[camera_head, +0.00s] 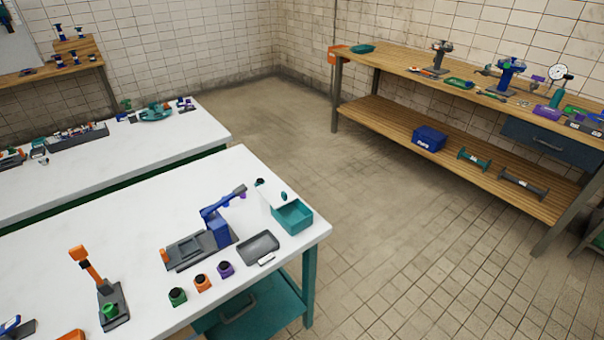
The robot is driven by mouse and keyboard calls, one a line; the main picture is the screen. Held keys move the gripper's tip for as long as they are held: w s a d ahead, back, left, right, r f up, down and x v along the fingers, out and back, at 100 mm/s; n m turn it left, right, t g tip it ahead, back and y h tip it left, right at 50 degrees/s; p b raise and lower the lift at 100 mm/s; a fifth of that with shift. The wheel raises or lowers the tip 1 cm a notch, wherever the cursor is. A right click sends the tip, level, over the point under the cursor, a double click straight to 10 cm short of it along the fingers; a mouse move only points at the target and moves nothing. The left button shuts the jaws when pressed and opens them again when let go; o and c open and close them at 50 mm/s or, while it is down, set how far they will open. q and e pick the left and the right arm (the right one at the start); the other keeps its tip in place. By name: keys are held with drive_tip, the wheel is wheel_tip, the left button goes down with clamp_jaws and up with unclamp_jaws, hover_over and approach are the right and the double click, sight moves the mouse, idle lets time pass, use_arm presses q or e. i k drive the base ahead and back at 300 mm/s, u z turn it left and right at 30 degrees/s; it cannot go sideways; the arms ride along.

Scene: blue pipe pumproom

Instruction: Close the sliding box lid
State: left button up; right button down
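A small teal box (296,222) stands near the right corner of the white table in the foreground. Its top is open at the front, and its teal inside shows. A pale lid (272,193) with a small teal knob sits over its back left side, offset from the opening. I cannot tell how the lid meets the box's rails. Neither of my grippers is in view.
On the white table (130,225), a blue lever press (217,230), a dark tray (258,246), several small coloured jars and an orange-handled tool (88,266) stand left of the box. A wooden workbench (415,70) is across the tiled floor, which is clear.

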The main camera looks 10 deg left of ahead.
sight(276, 191)
drive_tip(key=u, duration=0.5)
drive_tip(key=i, duration=0.85)
drive_tip(key=u, duration=0.75)
